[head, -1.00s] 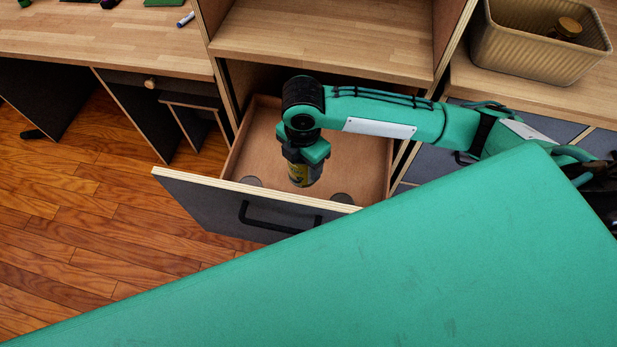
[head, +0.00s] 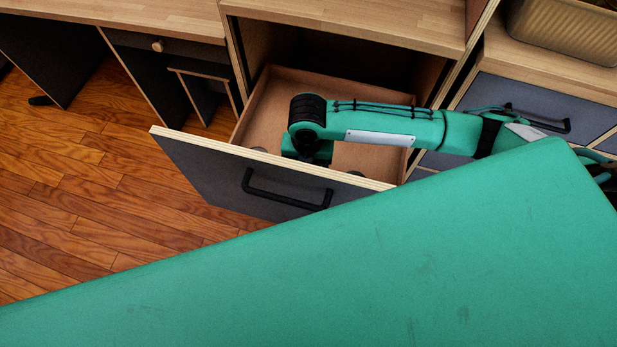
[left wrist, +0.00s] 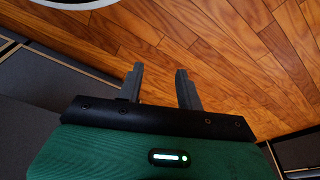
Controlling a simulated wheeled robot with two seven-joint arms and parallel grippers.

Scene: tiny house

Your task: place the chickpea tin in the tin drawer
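The drawer (head: 205,168) is pulled open, with a dark grey front, a black handle and a light wood inside. My right arm reaches in from the right, and my right gripper (head: 308,150) is down inside the drawer. Its fingertips are hidden behind the wrist and drawer front, so its opening does not show. The chickpea tin cannot be seen now. My left gripper (left wrist: 160,88) is open and empty above the wood floor in the left wrist view.
A wooden shelf unit (head: 350,22) stands over the drawer. A beige basket (head: 565,35) sits on the counter at right. A closed grey drawer (head: 510,100) lies below it. A desk (head: 120,15) is at left, with open floor in front.

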